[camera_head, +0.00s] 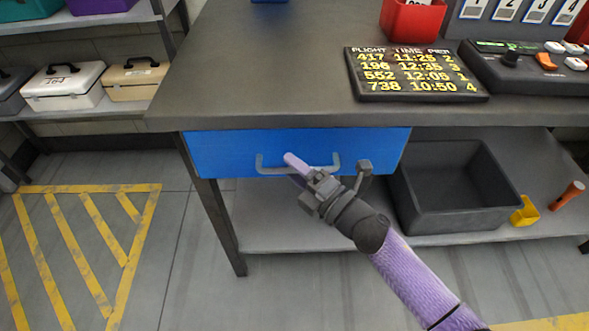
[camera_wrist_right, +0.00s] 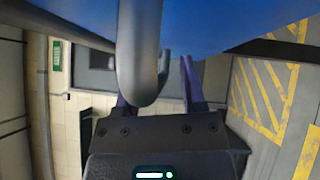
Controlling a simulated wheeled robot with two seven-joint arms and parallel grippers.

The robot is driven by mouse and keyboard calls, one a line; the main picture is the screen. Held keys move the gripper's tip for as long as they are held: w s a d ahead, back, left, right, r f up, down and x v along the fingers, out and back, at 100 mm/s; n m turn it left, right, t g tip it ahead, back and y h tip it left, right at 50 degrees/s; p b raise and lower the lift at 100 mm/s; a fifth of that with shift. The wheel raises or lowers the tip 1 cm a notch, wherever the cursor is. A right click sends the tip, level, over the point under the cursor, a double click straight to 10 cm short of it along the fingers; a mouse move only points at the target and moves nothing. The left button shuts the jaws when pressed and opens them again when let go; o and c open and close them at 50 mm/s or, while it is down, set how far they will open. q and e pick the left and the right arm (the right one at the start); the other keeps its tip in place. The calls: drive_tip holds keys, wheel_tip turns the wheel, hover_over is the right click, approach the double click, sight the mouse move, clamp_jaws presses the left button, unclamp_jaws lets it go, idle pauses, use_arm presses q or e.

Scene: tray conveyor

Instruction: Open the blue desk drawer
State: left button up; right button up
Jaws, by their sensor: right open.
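The blue desk drawer (camera_head: 225,150) sits under the dark desktop in the head view and looks shut. Its grey bow-shaped handle (camera_head: 262,165) runs across the middle of the front. My right gripper (camera_head: 297,167) is open at the handle, with a lilac fingertip overlapping the bar in the picture. In the right wrist view the handle (camera_wrist_right: 140,45) looms close, in front of the left finger, and the drawer's blue front (camera_wrist_right: 225,20) fills the top. The gripper's two purple fingers (camera_wrist_right: 158,85) are apart; contact with the handle cannot be told. My left gripper is not in view.
A grey bin (camera_head: 455,215) stands on the shelf below the desk, right of the drawer. A flight board (camera_head: 415,97), a red container (camera_head: 412,20) and a control panel (camera_head: 530,75) are on the desktop. The floor at left, with yellow markings (camera_head: 75,265), is clear.

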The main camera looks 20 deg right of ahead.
clamp_jaws()
idle(1.0)
idle(0.4)
